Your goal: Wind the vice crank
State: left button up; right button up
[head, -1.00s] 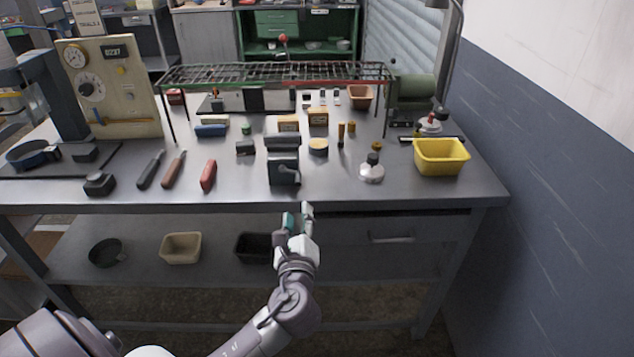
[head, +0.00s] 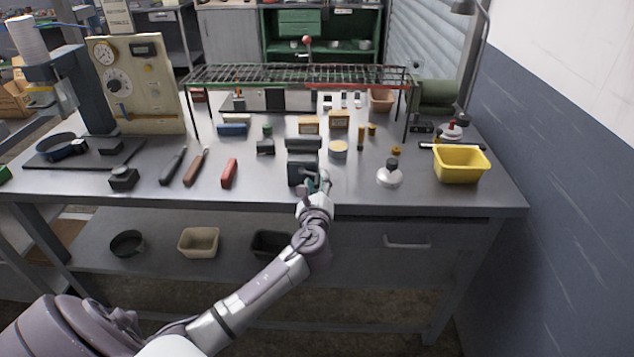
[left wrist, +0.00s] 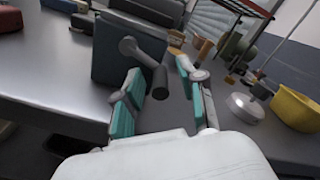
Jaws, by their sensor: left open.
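The vice (head: 301,164) is a dark grey block at the front edge of the workbench, with a darker body behind it. In the left wrist view the vice (left wrist: 120,55) shows its flat front face and its crank (left wrist: 158,78), a grey arm ending in a dark cylindrical handle. My left gripper (head: 322,180) is at the front of the vice. In the left wrist view its teal-padded fingers (left wrist: 155,100) are apart, with the crank handle between them; I see no clear contact. In the head view the gripper hides the crank. My right gripper is not in view.
A wire rack (head: 300,75) spans the back. The bench's front edge lies under my left arm.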

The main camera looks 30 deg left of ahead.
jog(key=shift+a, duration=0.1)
pick_arm(q)
grip_shut()
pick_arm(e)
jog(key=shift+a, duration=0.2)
pick_arm(q)
jog(key=shift+r+n, duration=0.35)
jog(key=shift+n, duration=0.15)
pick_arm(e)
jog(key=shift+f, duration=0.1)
